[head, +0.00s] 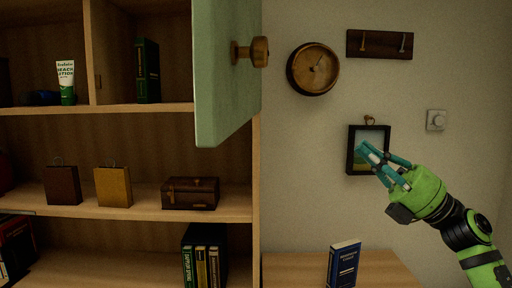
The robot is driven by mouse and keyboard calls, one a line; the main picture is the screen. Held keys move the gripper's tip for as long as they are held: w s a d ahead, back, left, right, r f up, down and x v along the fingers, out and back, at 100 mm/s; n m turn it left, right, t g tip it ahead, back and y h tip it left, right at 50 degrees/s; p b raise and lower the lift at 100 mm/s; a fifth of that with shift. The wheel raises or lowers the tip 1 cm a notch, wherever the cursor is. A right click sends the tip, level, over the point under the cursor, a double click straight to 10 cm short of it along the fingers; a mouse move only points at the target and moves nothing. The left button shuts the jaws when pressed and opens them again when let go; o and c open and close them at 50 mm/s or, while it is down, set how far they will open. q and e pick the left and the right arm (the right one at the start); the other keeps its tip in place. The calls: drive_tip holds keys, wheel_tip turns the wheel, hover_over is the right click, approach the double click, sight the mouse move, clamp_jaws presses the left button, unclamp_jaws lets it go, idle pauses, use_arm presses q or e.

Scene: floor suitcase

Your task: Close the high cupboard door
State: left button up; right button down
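The high cupboard door (222,80) is pale green and stands open, swung out towards me from the upper right part of the wooden shelf unit. A round brass-brown knob (259,52) sits on its right face. The upper compartment behind it shows a green book (147,71). My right gripper (370,153), green with teal fingers, is to the right of and below the door, well apart from it. Its fingers overlap the picture frame in view; they look slightly spread, with nothing seen between them. My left gripper is out of view.
A round clock (313,69), a hook rail (379,44), a framed picture (356,163) and a dial (436,120) are on the wall. A blue book (343,264) stands on a low wooden top (290,268). Shelves hold a brown chest (190,193) and other items.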

drive_tip(key=s+a+r+n+g+h+b, duration=0.1)
drive_tip(key=s+a+r+n+g, duration=0.1)
drive_tip(key=s+r+n+g, duration=0.35)
drive_tip(key=s+a+r+n+g+h, duration=0.1)
drive_tip(key=s+a+r+n+g, duration=0.15)
drive_tip(key=s+n, duration=0.5)
drive_tip(key=n+h, duration=0.3)
approach(221, 129)
drive_tip(key=a+p, duration=0.1)
drive_tip(key=a, duration=0.1)
drive_tip(key=a+p, duration=0.3)
drive_tip(key=a, duration=0.1)
drive_tip(key=shift+w+r+p, duration=0.2)
drive_tip(key=shift+r+p, duration=0.05)
drive_tip(key=shift+p, duration=0.1)
drive_tip(key=shift+a+f, duration=0.15)
drive_tip(key=shift+a, duration=0.4)
drive_tip(key=shift+m, duration=0.3)
